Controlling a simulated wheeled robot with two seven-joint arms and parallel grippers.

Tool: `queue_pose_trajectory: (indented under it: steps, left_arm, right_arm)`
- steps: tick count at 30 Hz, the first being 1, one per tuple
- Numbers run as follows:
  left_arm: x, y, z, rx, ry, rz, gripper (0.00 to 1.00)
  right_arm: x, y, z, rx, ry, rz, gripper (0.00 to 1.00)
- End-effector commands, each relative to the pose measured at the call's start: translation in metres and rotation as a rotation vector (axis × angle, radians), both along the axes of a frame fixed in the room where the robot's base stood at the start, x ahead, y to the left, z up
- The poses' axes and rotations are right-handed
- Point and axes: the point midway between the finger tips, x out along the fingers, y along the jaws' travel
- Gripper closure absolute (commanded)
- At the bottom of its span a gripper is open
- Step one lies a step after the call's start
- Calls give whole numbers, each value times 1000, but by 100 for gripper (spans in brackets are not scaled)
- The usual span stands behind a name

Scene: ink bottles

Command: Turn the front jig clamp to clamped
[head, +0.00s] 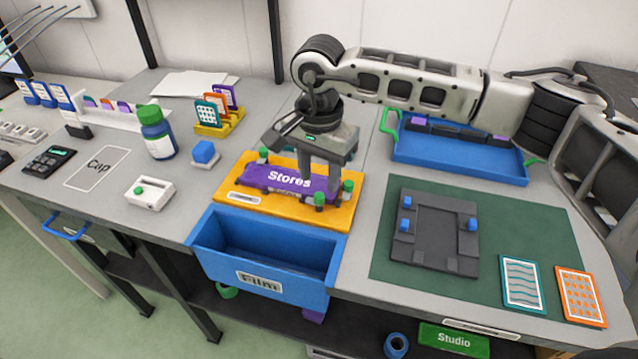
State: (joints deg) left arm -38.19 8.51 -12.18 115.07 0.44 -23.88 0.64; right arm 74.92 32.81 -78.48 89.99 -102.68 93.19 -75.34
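Green-capped posts stand around the plate: one at the back left (263,154), one at the front (319,199) and one at the right corner (348,187). My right gripper (320,184) points down over the right part of the plate, close to the front green-capped post. Its two fingers are apart, and no object shows held between them. The fingers hide part of the plate and jig; contact with the post cannot be told. My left gripper is out of view.
A blue "Film" bin (262,283) stands in front of the jig. A blue tray (455,160) with green handles is behind right. A dark grey fixture (437,225) with blue knobs lies on a green mat (530,222). A green-capped bottle (158,137) stands left.

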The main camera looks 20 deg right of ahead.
Motion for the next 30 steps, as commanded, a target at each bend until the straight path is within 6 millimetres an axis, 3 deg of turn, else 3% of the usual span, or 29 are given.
queue_pose_trajectory:
  steps: [7, 19, 24, 30]
  left_arm:
    - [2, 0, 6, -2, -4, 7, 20]
    - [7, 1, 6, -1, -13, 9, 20]
    - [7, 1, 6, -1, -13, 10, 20]
    - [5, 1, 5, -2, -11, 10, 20]
  right_arm:
    - [-1, 0, -35, 0, 3, 1, 61]
    - [0, 1, -42, 1, 0, 1, 61]
    - [0, 1, -42, 1, 0, 1, 100]
    - [0, 1, -42, 1, 0, -3, 100]
